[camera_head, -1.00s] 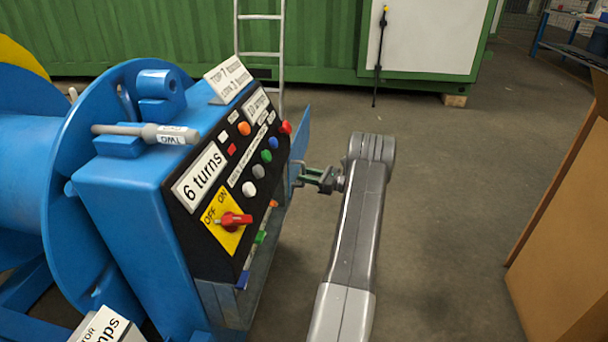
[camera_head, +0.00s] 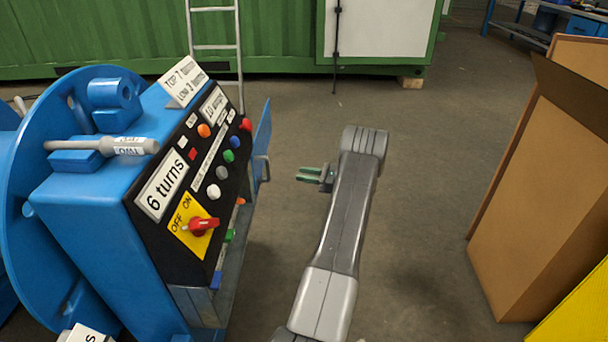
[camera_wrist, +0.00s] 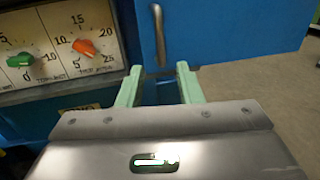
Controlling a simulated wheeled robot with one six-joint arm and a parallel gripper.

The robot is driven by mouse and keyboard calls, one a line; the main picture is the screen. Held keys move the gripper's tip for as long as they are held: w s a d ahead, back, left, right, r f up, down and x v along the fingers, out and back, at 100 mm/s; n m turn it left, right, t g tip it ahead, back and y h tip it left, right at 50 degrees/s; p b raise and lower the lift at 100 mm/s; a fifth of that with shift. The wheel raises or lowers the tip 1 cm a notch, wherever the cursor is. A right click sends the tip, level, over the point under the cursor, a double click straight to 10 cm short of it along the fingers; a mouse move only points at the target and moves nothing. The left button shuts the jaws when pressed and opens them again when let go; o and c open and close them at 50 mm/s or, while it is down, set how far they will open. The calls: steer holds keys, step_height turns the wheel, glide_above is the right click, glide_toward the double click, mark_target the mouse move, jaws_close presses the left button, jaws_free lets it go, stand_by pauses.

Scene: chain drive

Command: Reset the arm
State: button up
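My gripper (camera_head: 309,175) is out to the right of the blue machine (camera_head: 75,195), over open floor. In the wrist view its two green fingers (camera_wrist: 160,88) are apart with nothing between them. The blue door (camera_head: 262,135) on the machine's side stands open, and its metal handle (camera_head: 264,168) is clear of my fingers. The handle also shows in the wrist view (camera_wrist: 158,35), ahead of the fingertips. A panel with a green knob (camera_wrist: 20,60) and an orange knob (camera_wrist: 84,47) is at the left there.
The machine's control panel has a red switch (camera_head: 203,224) and several coloured buttons. A tall brown carton (camera_head: 530,200) stands at the right, with a yellow object (camera_head: 575,310) near it. A ladder (camera_head: 215,47) leans at the back. The grey floor between is clear.

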mark_target(269, 170)
steer(key=shift+a, duration=0.1)
steer(key=b+x, duration=0.3)
steer(key=x, duration=1)
steer(key=shift+w+a, duration=0.1)
steer(key=shift+a, duration=0.25)
